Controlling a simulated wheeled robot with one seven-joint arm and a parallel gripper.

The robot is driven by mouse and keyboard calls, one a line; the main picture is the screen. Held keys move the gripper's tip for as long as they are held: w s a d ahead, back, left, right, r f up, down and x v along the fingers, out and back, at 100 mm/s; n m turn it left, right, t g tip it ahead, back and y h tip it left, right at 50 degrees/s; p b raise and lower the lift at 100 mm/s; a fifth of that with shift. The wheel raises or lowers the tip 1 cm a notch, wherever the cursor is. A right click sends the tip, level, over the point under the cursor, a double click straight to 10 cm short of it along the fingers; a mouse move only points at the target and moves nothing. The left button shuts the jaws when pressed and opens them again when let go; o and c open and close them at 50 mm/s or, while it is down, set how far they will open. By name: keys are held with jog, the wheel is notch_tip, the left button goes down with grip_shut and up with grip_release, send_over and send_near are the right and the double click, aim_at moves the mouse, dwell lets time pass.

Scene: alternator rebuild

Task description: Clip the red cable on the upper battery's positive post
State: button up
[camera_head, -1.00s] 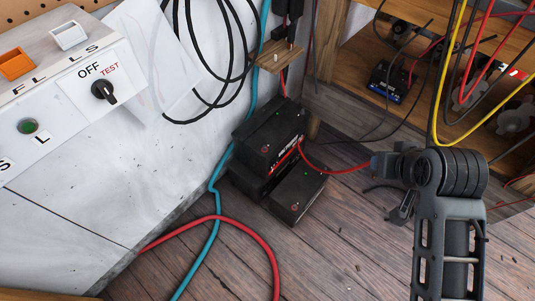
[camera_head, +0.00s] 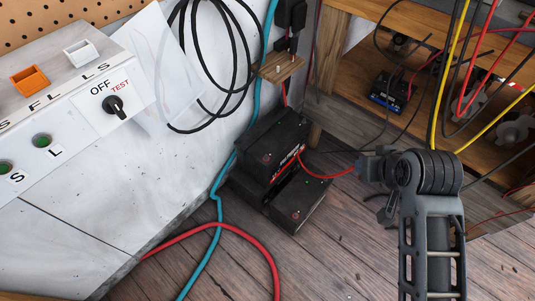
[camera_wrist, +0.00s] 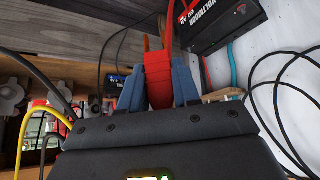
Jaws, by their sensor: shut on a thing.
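The upper battery (camera_head: 262,133) is a black box resting on top of other black batteries by the wall. A round reddish mark (camera_head: 266,159) shows on its top near the front; I cannot tell for certain which post that is. A lower battery (camera_head: 300,200) sits in front and to the right. The red cable (camera_head: 330,177) runs from near the batteries to my gripper (camera_head: 366,166), which is to their right and apart from them. In the wrist view, my gripper's blue-grey fingers (camera_wrist: 157,88) are shut on a red clip (camera_wrist: 158,68). A battery (camera_wrist: 222,22) shows beyond it.
A wooden shelf unit (camera_head: 350,115) with a small blue-black battery (camera_head: 388,92) and hanging cables stands at right. A small wooden bracket (camera_head: 281,67) is on the wall above the batteries. A blue hose (camera_head: 217,205) and thick red hose (camera_head: 260,240) lie on the floor.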

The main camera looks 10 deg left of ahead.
jog(key=w+a+n+g+y+b, duration=0.25)
jog(key=w+a+n+b, duration=0.2)
jog(key=w+a, duration=0.6)
jog(key=w+a+n+g+y+b, duration=0.1)
jog(key=w+a+n+y+b, duration=0.35)
jog(key=a, duration=1.05)
jog(key=f+b, duration=0.2)
jog(key=f, duration=0.3)
jog(key=f+h+b, duration=0.1)
jog(key=f+b, duration=0.2)
jog(key=f, duration=0.3)
jog(key=f+n+h+b, duration=0.1)
jog(key=f+b, duration=0.1)
jog(key=f, duration=0.3)
jog(key=shift+w+f+t, duration=0.25)
jog(key=shift+w+f, duration=0.15)
jog(key=shift+f, duration=0.1)
jog(key=shift+f+b, duration=0.95)
jog(key=shift+f, duration=0.1)
jog(key=o, duration=0.8)
